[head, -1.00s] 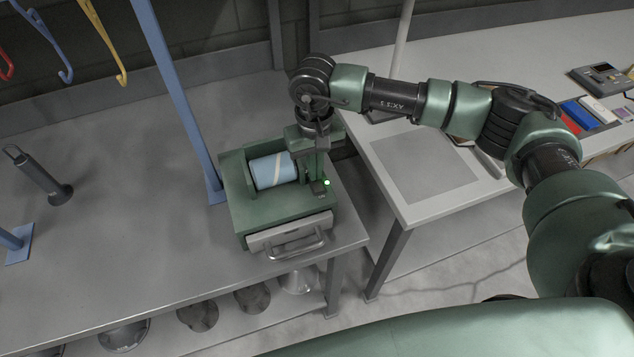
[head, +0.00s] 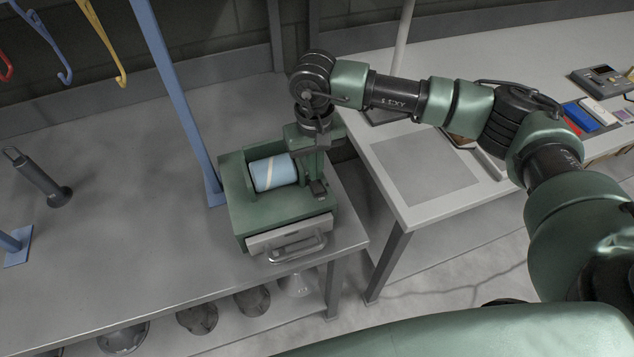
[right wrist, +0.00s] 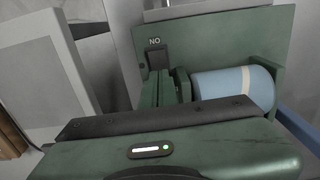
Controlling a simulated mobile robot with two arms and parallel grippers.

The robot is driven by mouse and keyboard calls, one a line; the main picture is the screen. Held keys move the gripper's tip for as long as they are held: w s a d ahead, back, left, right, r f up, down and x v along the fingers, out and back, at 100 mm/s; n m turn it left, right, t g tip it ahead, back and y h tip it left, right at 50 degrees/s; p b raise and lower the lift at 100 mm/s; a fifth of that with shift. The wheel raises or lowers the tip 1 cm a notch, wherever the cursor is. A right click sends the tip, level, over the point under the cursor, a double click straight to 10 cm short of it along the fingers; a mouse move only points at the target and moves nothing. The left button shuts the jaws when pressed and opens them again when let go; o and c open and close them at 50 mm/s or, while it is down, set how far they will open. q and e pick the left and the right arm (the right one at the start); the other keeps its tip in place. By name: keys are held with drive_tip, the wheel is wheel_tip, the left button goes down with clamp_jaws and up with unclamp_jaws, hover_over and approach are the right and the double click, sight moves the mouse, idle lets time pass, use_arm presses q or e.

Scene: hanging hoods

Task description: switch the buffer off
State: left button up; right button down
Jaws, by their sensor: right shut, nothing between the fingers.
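The buffer (head: 250,217) is a green box with a light blue roller (head: 274,172), standing at the right end of the grey bench. The roller (right wrist: 235,88) also shows in the right wrist view. A dark switch (right wrist: 156,58) sits on the buffer's green panel beside white letters. In the head view the switch (head: 319,189) shows just below my fingers, with no green light lit near it. My right gripper (head: 312,176) points down over the buffer, shut and empty. Its fingertips (right wrist: 165,74) are close to the switch; I cannot tell whether they touch. My left gripper is not in view.
A blue post (head: 180,100) rises left of the buffer. Coloured hooks (head: 105,45) hang at the upper left. A second table (head: 420,205) lies to the right, across a gap. The bench's front middle is clear.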

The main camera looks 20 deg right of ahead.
wheel_tip(320, 180, up, 5)
drive_tip(key=shift+r+p, duration=0.1)
drive_tip(key=shift+p, duration=0.55)
